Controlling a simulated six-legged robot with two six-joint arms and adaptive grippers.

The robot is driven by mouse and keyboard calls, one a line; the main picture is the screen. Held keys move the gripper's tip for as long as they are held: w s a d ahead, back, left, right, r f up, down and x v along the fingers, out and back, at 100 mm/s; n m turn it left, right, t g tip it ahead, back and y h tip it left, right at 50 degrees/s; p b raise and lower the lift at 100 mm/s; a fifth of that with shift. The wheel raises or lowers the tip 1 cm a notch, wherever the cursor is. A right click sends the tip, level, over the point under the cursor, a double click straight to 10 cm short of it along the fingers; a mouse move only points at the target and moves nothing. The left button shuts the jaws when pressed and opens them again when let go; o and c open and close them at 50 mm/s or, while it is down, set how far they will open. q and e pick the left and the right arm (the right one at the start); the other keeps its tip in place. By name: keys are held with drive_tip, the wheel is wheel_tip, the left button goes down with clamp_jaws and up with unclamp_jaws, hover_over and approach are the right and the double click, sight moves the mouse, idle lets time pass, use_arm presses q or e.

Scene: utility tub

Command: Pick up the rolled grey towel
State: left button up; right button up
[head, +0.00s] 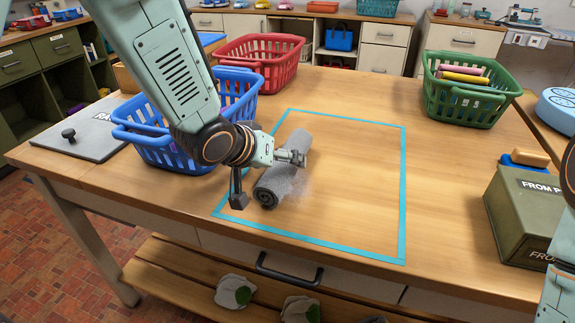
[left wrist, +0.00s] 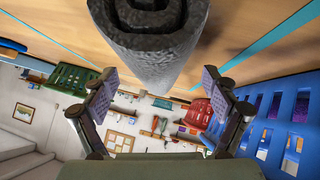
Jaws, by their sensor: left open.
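The rolled grey towel (head: 283,178) lies inside the blue-taped rectangle on the wooden table, its spiral end toward me. My left gripper (head: 268,180) is open at the towel, one finger reaching across over the roll and the other hanging at its left side. In the left wrist view, the towel (left wrist: 155,42) hangs from the top of the picture, with its far part between the spread fingers (left wrist: 160,82). No finger clearly presses on it. Only part of my right arm shows at the right edge, and its gripper is out of view.
A blue basket (head: 160,150) stands just left of the left gripper, with a red basket (head: 262,55) behind it. A green basket (head: 470,90) stands at the back right, and an olive box (head: 520,215) at the right edge. The taped area (head: 360,190) right of the towel is clear.

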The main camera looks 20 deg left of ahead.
use_arm(q)
drive_tip(key=shift+w+d+f, duration=0.1)
drive_tip(key=shift+w+f, duration=0.4)
drive_tip(key=shift+f, duration=0.05)
drive_tip(key=shift+w+d+f, duration=0.1)
drive_tip(key=shift+w+d, duration=0.05)
drive_tip(key=shift+d, duration=0.1)
drive_tip(key=c, duration=0.9)
drive_tip(key=shift+w, duration=0.1)
drive_tip(key=c, duration=0.6)
